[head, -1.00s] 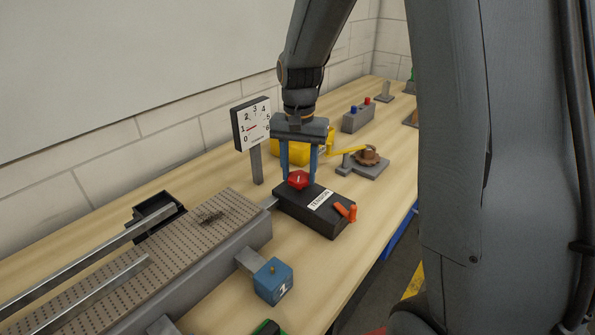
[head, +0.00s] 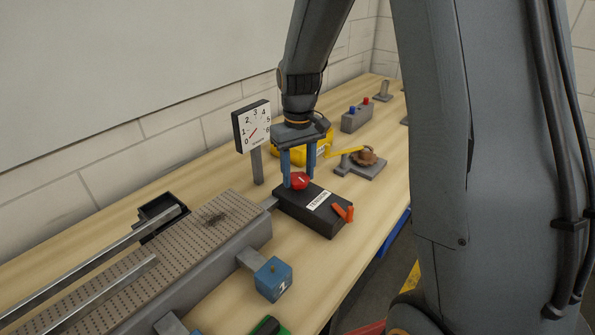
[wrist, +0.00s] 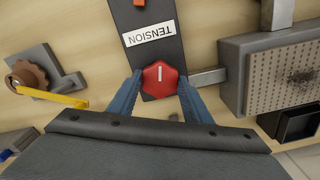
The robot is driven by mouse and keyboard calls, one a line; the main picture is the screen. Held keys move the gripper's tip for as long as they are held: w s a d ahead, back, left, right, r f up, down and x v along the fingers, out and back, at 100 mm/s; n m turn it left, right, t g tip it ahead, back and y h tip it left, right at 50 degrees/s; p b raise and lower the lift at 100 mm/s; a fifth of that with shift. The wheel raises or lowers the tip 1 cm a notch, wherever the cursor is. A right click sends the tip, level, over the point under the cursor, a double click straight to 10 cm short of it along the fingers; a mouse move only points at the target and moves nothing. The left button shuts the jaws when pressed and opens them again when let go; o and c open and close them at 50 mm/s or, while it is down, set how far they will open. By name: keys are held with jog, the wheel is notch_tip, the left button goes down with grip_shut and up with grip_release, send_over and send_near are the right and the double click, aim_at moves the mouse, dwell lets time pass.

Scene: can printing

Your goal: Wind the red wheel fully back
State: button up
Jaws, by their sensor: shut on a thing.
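The red wheel (head: 300,181) is a small hexagonal knob on top of the black box with a white TENSION label (head: 320,200). My gripper (head: 298,178) points down over the box, with its blue fingers shut on the red wheel. In the wrist view my gripper (wrist: 160,84) has one finger on each side of the red wheel (wrist: 160,75), and a white line on the wheel's top shows. The dial gauge (head: 252,127) stands behind the box; its red needle points low, between 0 and 1 as far as I can tell.
An orange lever (head: 343,213) is at the box's near end. A perforated bed (head: 190,245) with rails lies to the left, and a blue block (head: 273,279) marked 1 sits in front. A brown cogged wheel with a yellow handle (head: 347,151) and a yellow object (head: 290,152) are behind.

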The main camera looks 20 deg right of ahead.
aim_at(298, 177)
jog(key=shift+n, duration=1)
jog(key=o, duration=1.1)
jog(key=shift+c, duration=0.2)
jog(key=shift+r, duration=0.1)
jog(key=shift+r+b, duration=0.85)
jog(key=shift+r, duration=3)
